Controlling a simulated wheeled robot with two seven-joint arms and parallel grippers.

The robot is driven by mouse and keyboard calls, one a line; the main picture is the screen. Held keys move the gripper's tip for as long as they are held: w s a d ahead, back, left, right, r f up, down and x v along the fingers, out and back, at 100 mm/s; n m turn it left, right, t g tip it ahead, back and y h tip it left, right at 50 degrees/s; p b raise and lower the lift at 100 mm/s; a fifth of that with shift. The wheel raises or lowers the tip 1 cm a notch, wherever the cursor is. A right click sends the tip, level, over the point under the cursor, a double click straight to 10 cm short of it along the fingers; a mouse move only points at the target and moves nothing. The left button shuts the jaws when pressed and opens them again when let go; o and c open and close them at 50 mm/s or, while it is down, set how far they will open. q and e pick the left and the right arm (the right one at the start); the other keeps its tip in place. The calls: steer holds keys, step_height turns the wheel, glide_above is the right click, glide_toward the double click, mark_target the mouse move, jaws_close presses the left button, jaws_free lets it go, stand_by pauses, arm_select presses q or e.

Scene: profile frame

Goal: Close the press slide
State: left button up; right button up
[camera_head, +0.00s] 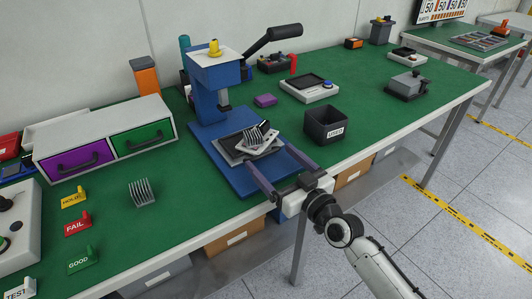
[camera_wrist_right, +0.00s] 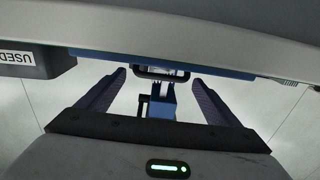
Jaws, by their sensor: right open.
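The blue press (camera_head: 208,95) stands on the green bench, with its black lever (camera_head: 270,40) raised to the right. Its dark slide (camera_head: 234,157) sits out in front of the column on the blue base plate (camera_head: 245,187), carrying a pale plate with a finned metal part (camera_head: 255,134). My right gripper (camera_head: 267,154) is open and empty at the slide's front, fingers pointing toward the press. In the right wrist view, a black handle (camera_wrist_right: 162,72) appears between the fingertips of the gripper (camera_wrist_right: 160,78); contact cannot be told. My left gripper is out of view.
A black bin labelled USED (camera_head: 325,125) stands close right of my right gripper. A purple and green drawer unit (camera_head: 105,140) is at left. Another finned part (camera_head: 142,192) lies on open green bench near the HOLD, FAIL and GOOD signs.

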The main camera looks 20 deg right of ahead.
mark_target(267, 155)
steer(key=shift+x, duration=1.9)
